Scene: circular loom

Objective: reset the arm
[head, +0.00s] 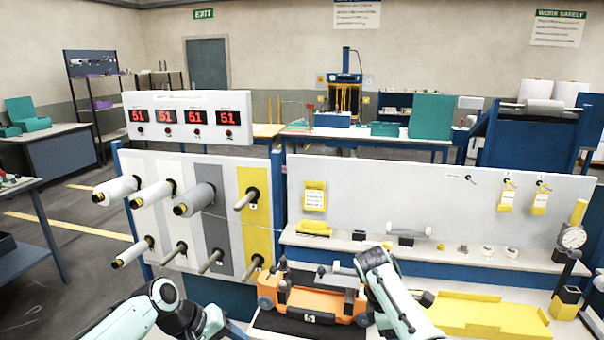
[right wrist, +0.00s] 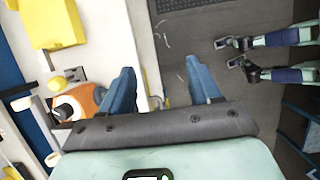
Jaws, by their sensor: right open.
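My right gripper (right wrist: 158,68) is open in the right wrist view, its two blue fingers apart with nothing between them. The edge of a pale table and grey floor show beyond the fingers. In the head view my right arm (head: 395,295) reaches up from the bottom, bent beside an orange device (head: 315,303); its gripper cannot be made out there. Part of the orange device shows in the right wrist view (right wrist: 88,98), left of the fingers. My left arm (head: 150,308) is bent at the bottom left of the head view. Its gripper is out of the frame.
A panel with rods and white and grey spools (head: 198,199) stands left of centre. A workbench with a white back panel (head: 400,190) carries small parts. A yellow tray (head: 485,318) and a dial gauge (head: 572,237) are at right. Open floor (head: 95,250) lies at left.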

